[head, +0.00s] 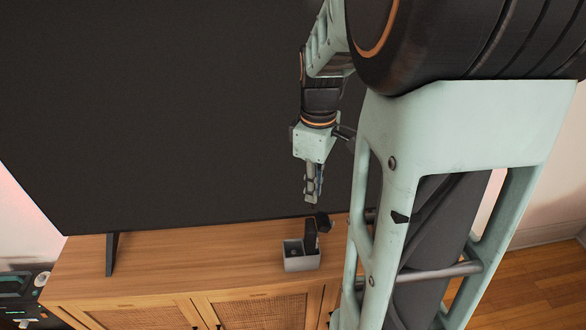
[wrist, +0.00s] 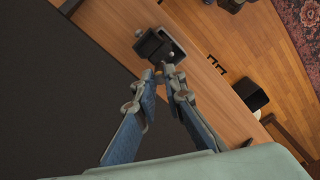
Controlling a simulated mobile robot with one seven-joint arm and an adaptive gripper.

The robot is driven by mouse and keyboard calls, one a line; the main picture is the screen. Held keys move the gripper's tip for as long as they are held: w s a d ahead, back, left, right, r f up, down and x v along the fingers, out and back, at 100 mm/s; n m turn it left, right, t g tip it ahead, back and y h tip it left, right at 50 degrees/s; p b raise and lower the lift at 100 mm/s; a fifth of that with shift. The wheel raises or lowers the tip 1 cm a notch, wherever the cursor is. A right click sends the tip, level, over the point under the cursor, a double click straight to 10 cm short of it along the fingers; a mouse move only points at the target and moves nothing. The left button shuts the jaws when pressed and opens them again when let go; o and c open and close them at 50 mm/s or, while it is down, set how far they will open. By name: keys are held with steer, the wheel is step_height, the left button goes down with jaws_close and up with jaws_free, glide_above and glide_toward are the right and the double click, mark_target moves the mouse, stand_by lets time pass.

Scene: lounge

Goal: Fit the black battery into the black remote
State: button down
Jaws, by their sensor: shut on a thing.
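The black remote (head: 311,236) stands upright in a small grey open-topped box on the wooden cabinet. A dark part juts out at its upper right; I cannot tell its exact shape. In the wrist view the remote (wrist: 150,45) is a dark shape in the box, just beyond my fingertips. My gripper (head: 311,201) points down above the box, a little over the remote's top. In the wrist view its fingers (wrist: 166,74) come together at their tips, shut on the black battery. The battery is mostly hidden by the fingertips and too small to make out clearly.
The grey box (head: 301,264) stands near the cabinet's front edge. A large dark television screen (head: 170,110) rises close behind it. The wooden cabinet top (head: 200,254) is clear to the left of the box. A dark device (head: 18,290) is at the far left.

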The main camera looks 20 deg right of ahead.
mark_target(312, 207)
steer(key=shift+f+b, duration=1.95)
steer(key=shift+f, duration=0.8)
steer(key=shift+f+b, duration=1.55)
steer(key=shift+f, duration=0.4)
steer(key=c, duration=1.9)
jaws_free()
steer(key=shift+c, duration=0.2)
steer(key=shift+r, duration=0.1)
steer(key=shift+r+p, duration=2.35)
steer(key=shift+r, duration=0.6)
steer(key=shift+f, duration=0.1)
